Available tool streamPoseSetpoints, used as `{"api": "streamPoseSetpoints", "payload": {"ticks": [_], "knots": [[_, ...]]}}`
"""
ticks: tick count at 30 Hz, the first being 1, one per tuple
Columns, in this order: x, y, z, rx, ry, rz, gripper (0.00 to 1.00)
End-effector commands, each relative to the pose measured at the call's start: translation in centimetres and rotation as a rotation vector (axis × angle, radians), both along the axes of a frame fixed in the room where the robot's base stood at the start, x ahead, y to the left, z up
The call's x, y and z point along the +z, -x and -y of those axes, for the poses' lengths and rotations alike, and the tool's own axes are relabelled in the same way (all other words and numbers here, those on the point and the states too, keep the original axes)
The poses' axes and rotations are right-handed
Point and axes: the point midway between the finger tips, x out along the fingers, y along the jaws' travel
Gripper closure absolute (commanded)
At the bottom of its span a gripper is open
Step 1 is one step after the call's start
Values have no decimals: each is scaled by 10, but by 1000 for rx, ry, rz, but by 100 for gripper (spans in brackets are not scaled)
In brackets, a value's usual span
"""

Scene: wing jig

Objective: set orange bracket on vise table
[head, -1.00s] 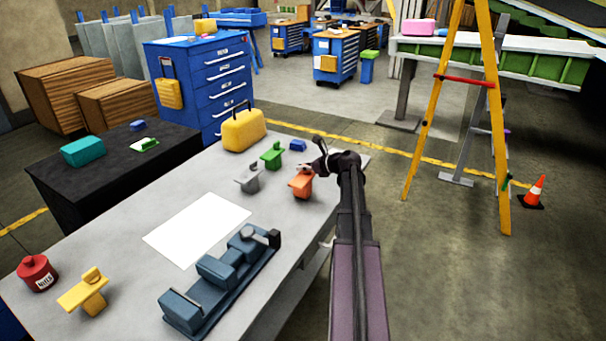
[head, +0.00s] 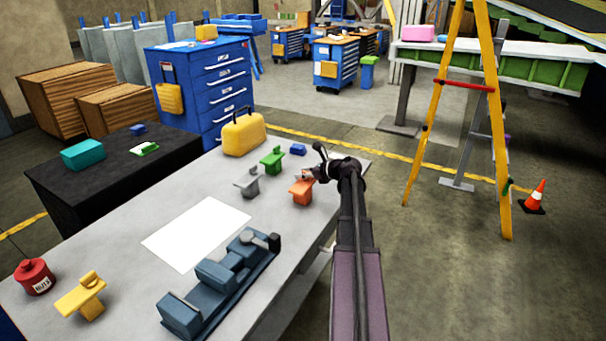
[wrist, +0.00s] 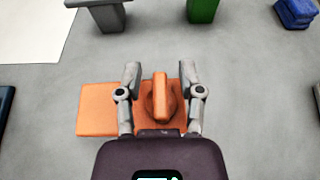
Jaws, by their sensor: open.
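The orange bracket (head: 301,190) stands on the grey table near its right edge, and it also shows in the wrist view (wrist: 97,109). My gripper (wrist: 162,80) is open, with one finger on each side of the bracket's raised upright part. I cannot tell whether either finger touches it. In the head view my gripper (head: 312,174) is at the bracket's upper right, its fingers small there. The blue-grey vise (head: 215,275) lies on the near part of the same table (head: 130,225), with nothing orange on it.
A grey bracket (head: 247,182), a green bracket (head: 272,159) and a blue block (head: 298,149) stand close by. A yellow case (head: 243,134) is behind them. A white sheet (head: 197,232), yellow bracket (head: 82,297) and red tin (head: 34,276) lie further left.

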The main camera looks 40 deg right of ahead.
Motion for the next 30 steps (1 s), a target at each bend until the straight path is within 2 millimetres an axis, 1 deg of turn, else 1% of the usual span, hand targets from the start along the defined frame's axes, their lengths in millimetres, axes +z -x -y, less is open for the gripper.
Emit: {"api": "streamPoseSetpoints", "payload": {"ticks": [8,11,17,24,30], "knots": [[3,0,0,0,0,0,51],[6,6,2,-1,-1,0,51],[16,26,10,-2,1,0,51],[32,60,23,-1,-1,0,51],[43,85,33,0,0,0,51]]}}
